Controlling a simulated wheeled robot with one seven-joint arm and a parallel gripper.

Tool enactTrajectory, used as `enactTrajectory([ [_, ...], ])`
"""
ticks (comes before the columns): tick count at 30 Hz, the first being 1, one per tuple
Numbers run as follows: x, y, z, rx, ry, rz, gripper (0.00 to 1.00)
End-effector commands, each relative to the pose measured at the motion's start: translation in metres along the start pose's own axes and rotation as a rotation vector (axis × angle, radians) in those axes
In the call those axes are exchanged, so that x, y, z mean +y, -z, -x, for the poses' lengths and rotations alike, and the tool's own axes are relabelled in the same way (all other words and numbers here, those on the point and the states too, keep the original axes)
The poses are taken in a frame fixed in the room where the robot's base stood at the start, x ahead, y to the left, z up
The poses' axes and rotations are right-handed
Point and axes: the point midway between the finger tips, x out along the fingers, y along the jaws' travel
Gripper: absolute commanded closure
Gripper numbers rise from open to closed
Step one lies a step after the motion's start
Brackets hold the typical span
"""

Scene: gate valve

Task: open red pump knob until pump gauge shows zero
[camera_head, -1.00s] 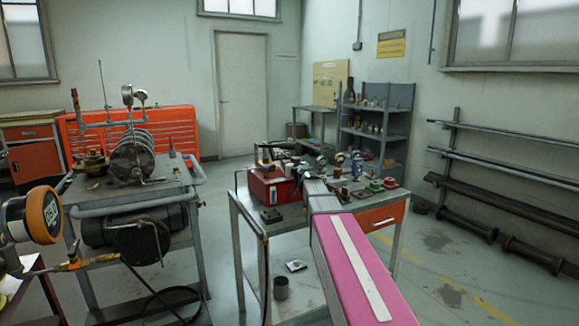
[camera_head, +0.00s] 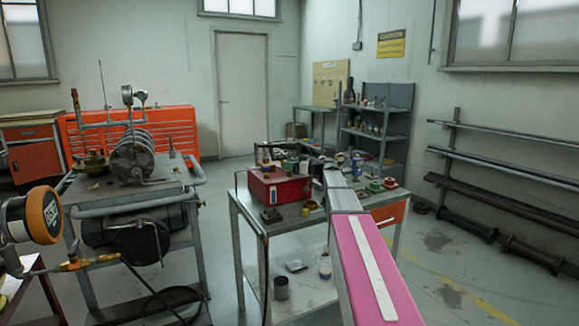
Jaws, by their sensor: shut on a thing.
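A red box-shaped pump (camera_head: 278,190) sits on the left part of the middle workbench. Its red knob cannot be told apart at this size, and I cannot see a pump gauge reading. My arm, pink and grey, reaches from the bottom right over the bench. My gripper (camera_head: 318,164) is at its far end, small and partly hidden by the arm, just right of the pump and above the bench. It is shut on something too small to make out.
The bench (camera_head: 246,216) also holds small valves, cups and green and red parts. An orange-rimmed round gauge (camera_head: 43,214) stands at the left foreground. A cart (camera_head: 186,180) carries a machine with dials (camera_head: 127,92).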

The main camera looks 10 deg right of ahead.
Motion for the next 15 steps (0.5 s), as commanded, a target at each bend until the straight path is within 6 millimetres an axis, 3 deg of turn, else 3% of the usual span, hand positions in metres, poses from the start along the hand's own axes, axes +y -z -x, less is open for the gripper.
enactTrajectory([
  [15, 0.0008, -0.0004, -0.0001, -0.002, 0.204, 0.0, 0.85],
])
